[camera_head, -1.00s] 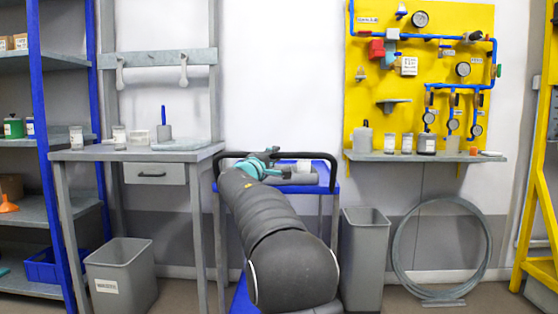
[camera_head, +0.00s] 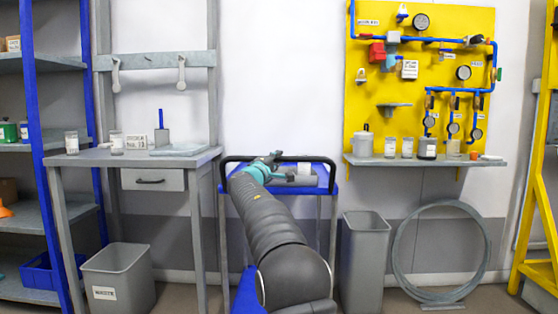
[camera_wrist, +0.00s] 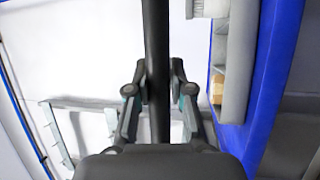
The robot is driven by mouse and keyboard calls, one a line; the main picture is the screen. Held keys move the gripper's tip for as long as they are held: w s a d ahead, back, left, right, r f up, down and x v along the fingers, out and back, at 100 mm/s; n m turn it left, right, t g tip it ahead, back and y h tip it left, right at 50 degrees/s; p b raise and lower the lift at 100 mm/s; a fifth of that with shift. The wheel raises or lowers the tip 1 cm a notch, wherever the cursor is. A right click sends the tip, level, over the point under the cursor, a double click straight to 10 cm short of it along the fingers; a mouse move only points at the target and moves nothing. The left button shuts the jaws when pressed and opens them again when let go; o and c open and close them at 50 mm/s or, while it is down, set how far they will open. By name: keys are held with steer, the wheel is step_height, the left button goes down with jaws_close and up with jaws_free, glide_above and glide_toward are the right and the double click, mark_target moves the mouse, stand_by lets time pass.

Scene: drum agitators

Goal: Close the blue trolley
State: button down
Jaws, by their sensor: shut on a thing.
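The blue trolley (camera_head: 325,178) stands in the middle of the head view, between the grey workbench and a grey bin, with the wall behind. It has a blue top, pale legs and a black tubular handle (camera_head: 322,158). My gripper (camera_head: 268,166) is at the handle's left part, beyond my dark arm, which hides much of the trolley's front and lower part. In the wrist view, my gripper (camera_wrist: 158,88) has its two fingers on either side of a black bar (camera_wrist: 157,35), shut on the handle.
A grey workbench (camera_head: 100,157) stands close on the left, with a grey bin (camera_head: 118,278) below. A tall grey bin (camera_head: 364,265) is close on the right, beside a large metal ring (camera_head: 440,296). A yellow gauge panel (camera_head: 440,20) hangs above a wall shelf.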

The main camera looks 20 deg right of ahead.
steer(key=c, duration=1.2)
jaws_free()
steer(key=shift+s+d+f, duration=0.1)
steer(key=shift+d+f, duration=0.05)
steer(key=shift+d, duration=0.3)
steer(key=shift+o, duration=0.9)
steer(key=shift+d, duration=0.2)
steer(key=shift+a, duration=0.45)
steer(key=shift+s+a, duration=0.35)
steer(key=shift+a, duration=0.25)
steer(key=v, duration=1)
steer(key=shift+s+a, duration=0.15)
steer(key=shift+s, duration=0.1)
steer(key=shift+f, duration=0.15)
